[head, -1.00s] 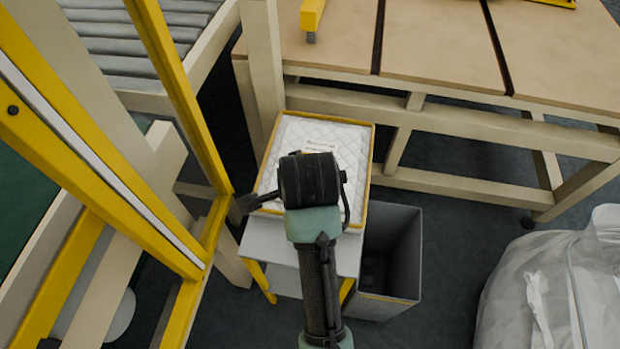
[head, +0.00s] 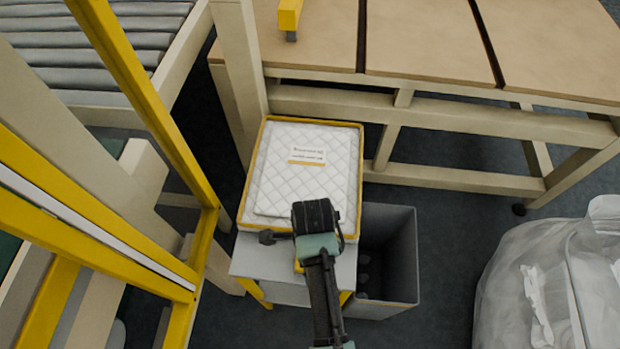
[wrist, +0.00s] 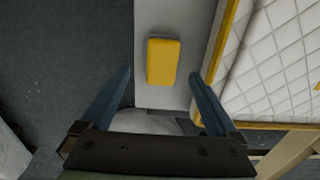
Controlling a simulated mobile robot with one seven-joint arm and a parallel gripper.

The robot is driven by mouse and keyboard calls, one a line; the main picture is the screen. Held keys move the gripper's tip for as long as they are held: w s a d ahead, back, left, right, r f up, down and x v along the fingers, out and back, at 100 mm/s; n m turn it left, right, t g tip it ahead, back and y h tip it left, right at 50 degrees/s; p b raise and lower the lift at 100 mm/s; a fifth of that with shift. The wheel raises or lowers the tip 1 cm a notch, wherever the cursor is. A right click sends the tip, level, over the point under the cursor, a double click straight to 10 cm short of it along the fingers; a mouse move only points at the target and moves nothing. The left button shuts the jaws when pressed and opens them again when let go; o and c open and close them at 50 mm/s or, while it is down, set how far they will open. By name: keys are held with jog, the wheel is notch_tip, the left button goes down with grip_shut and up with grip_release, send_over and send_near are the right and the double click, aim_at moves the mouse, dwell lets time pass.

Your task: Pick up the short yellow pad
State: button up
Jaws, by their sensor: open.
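The short yellow pad (wrist: 163,61) lies flat on a pale grey stand top (wrist: 149,15), seen in the wrist view. In the head view, only a small yellow piece (head: 298,267) shows beside my arm, likely the same pad; the rest is hidden. My gripper (wrist: 160,75) is open and empty. Its two blue fingers reach to either side of the pad's lower part in the wrist view, with gaps on both sides. Their height above the pad is hard to tell. In the head view, my wrist hides the fingertips.
A white quilted pad with a label (head: 310,160) sits in a yellow-rimmed tray (head: 250,180) directly behind the stand top. A grey open bin (head: 402,255) stands to the right. A yellow frame post (head: 165,130) rises at left, and a bench (head: 420,45) is behind.

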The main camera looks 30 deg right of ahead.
jog(key=f, duration=0.4)
jog(key=shift+w+a+f, duration=0.15)
jog(key=shift+w+f, duration=0.1)
jog(key=c, duration=1.5)
notch_tip(320, 180, up, 10)
jog(key=shift+r+p, duration=0.1)
jog(key=shift+p, duration=0.25)
